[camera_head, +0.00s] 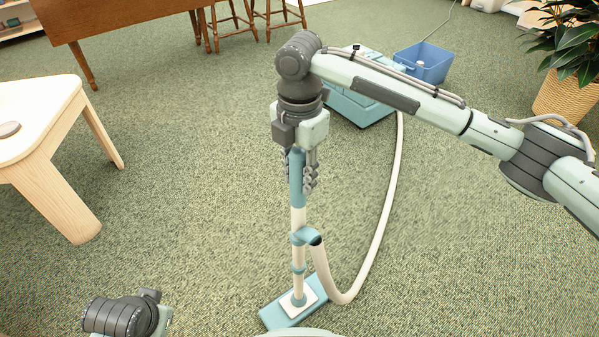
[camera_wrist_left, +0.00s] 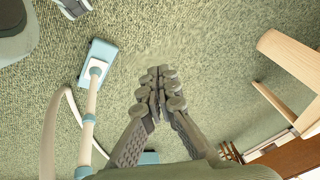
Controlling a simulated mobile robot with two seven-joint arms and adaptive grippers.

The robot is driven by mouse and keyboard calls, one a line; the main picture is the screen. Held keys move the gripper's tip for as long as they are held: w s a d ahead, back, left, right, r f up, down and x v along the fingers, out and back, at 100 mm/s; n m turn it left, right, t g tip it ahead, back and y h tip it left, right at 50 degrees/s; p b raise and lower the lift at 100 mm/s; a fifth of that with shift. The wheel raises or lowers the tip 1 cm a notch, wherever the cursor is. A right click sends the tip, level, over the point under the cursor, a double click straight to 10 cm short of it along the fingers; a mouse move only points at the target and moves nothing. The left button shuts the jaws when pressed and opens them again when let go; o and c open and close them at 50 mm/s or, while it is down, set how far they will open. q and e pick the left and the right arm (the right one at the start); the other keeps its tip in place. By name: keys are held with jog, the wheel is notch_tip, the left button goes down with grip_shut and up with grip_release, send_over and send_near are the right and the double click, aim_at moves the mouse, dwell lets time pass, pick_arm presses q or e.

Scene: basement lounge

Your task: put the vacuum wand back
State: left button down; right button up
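The vacuum wand (camera_head: 298,215) stands nearly upright, with a teal handle on top, a cream tube and a flat teal floor head (camera_head: 275,316) on the carpet. My right gripper (camera_head: 301,172) points down from above, its fingers on both sides of the handle, apparently shut on it. A cream hose (camera_head: 386,217) runs from the wand to the teal vacuum body (camera_head: 361,108), partly hidden behind my right arm. My left gripper (camera_wrist_left: 161,90) is shut and empty in the left wrist view, with the wand (camera_wrist_left: 90,108) to its left. Its fingers are outside the head view.
A blue bin (camera_head: 424,64) stands beside the vacuum body. A potted plant (camera_head: 570,90) is at the right. A pale wooden table (camera_head: 40,110) is at the left, and a brown table (camera_head: 115,18) with stools is behind. Open carpet lies between the pale table and the wand.

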aim_at(299, 157)
jog(key=o, duration=0.4)
pick_arm(q)
jog(key=shift+s+a+f, duration=0.1)
jog(key=shift+s+f, duration=0.05)
jog(key=shift+f, duration=0.2)
pick_arm(e)
notch_tip(299, 157, up, 5)
jog(key=shift+f, duration=0.15)
notch_tip(299, 157, up, 6)
jog(key=shift+r+p, duration=0.1)
jog(key=shift+p, duration=0.3)
jog(key=shift+r, duration=0.65)
pick_arm(q)
jog(key=shift+w+d+f, duration=0.25)
jog(key=shift+w+f, duration=0.25)
jog(key=shift+f, duration=0.3)
